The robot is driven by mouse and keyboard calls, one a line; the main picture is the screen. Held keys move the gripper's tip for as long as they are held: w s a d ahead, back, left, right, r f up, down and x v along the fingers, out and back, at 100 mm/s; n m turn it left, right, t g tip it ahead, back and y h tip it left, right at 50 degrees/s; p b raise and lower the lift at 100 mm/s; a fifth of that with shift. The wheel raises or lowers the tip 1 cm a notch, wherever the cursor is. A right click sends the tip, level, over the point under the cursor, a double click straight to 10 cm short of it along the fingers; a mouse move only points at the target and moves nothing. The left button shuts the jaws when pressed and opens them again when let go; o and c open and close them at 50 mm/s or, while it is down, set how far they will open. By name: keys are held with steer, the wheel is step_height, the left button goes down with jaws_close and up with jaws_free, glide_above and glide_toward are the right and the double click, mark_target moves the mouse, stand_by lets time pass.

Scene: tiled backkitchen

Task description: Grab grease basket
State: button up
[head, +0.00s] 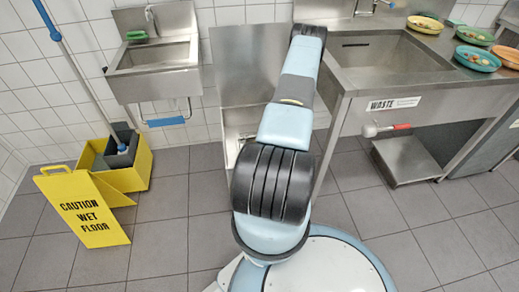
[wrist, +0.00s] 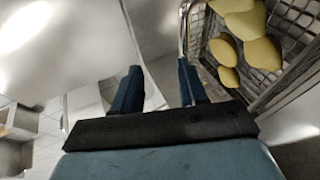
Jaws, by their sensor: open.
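The grease basket (wrist: 292,22) is a dark wire-mesh basket at the upper right of the wrist view, with several yellowish lumps (wrist: 239,24) in it. A thin bent metal rod (wrist: 184,32), apparently its handle, runs at the basket's left side down to near my right fingertip. My gripper (wrist: 160,70) has two blue fingers, spread apart with nothing held between them. The basket is to the right of and beyond the fingers. Whether the rod touches the right finger, I cannot tell. In the head view neither gripper nor basket can be made out; my arm stretches towards the back.
A steel sink counter (head: 349,75) stands right of my arm, with plates of food scraps (head: 477,60) on it. A small hand sink (head: 153,57) hangs on the tiled wall. A yellow wet-floor sign (head: 84,208) and mop bucket (head: 140,172) stand left. Floor between is clear.

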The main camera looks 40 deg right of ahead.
steer(key=w+f, duration=0.5)
steer(key=shift+w+a, duration=0.2)
steer(key=shift+w, duration=0.15)
stand_by(0.4)
steer(key=shift+f, duration=0.1)
steer(key=shift+c, duration=0.2)
jaws_close()
stand_by(1.0)
